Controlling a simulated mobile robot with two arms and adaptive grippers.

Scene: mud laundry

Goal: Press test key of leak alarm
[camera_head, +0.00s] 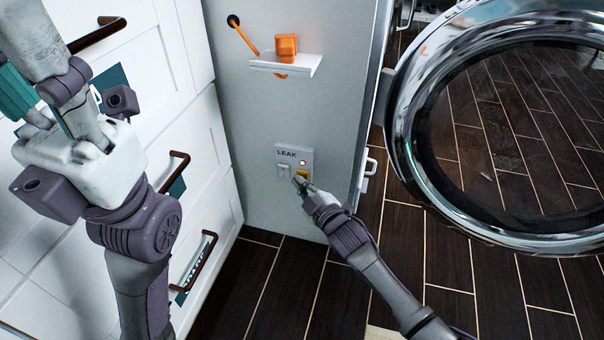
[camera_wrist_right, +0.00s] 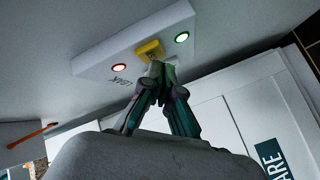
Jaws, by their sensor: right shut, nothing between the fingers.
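The leak alarm is a white plate (camera_head: 280,153) marked LEAK on the grey side panel. It has a lit red light (camera_head: 303,162), a small white switch-like part (camera_head: 284,171) and a yellow key (camera_head: 302,173). The wrist view shows the yellow key (camera_wrist_right: 149,50), the red light and a green light (camera_wrist_right: 182,37). My right gripper (camera_head: 299,183) is shut and empty, its tips (camera_wrist_right: 157,70) at the lower edge of the yellow key. I cannot tell whether they touch it. My left arm is folded at the left; its fingers are not clearly shown.
A small white shelf (camera_head: 300,66) with an orange block (camera_head: 287,46) juts out above the alarm. A round chrome door (camera_head: 400,120) stands open at the right. White drawers (camera_head: 215,150) with brown handles line the left. Dark floor lies below.

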